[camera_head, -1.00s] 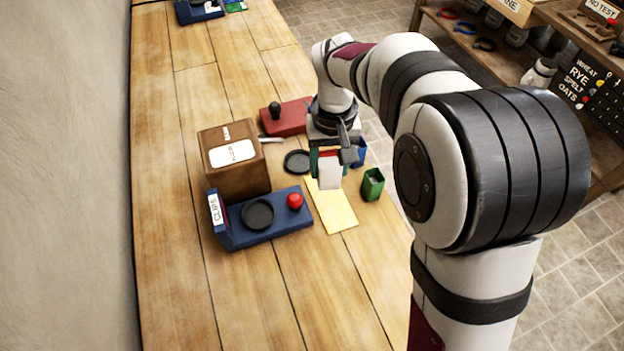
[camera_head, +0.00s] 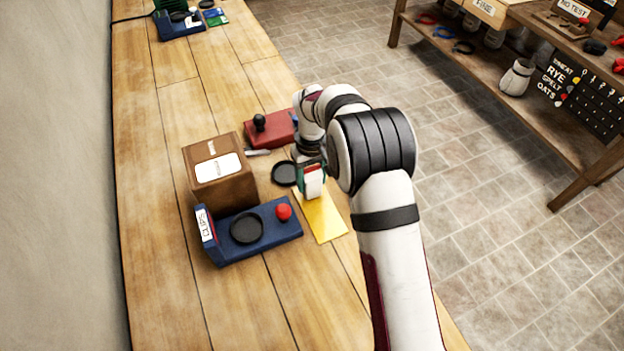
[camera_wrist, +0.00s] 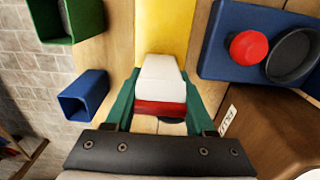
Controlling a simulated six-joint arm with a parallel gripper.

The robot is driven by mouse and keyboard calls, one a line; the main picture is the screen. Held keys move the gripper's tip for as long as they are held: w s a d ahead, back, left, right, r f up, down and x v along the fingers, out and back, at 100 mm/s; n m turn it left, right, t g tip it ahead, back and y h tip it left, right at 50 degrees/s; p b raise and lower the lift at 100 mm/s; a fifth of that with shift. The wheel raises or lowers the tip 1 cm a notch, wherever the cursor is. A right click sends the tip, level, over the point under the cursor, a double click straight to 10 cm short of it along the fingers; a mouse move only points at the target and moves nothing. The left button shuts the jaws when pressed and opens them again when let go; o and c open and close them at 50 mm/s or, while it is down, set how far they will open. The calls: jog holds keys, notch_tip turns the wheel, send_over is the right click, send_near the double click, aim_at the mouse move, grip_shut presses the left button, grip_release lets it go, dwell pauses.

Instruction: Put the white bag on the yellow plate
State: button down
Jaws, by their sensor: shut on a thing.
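My gripper (camera_head: 310,176) has green fingers and is shut on the white bag (camera_head: 314,184), with one finger on each side of it. In the wrist view the bag (camera_wrist: 162,72) has a white top and a red band between the fingers. The yellow plate (camera_head: 326,222) is a flat yellow rectangle on the bench. The bag overlaps its far end in the head view. In the wrist view the plate (camera_wrist: 166,22) extends beyond the bag. I cannot tell whether the bag touches the plate.
A blue clips fixture (camera_head: 262,230) with a red button stands left of the plate, and a brown box (camera_head: 228,192) behind it. Green (camera_wrist: 85,18) and blue (camera_wrist: 82,98) open bins flank the other side.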

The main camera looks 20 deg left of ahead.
jog(key=shift+f, duration=0.4)
jog(key=shift+c, duration=1.3)
grip_release()
jog(key=shift+f, duration=0.1)
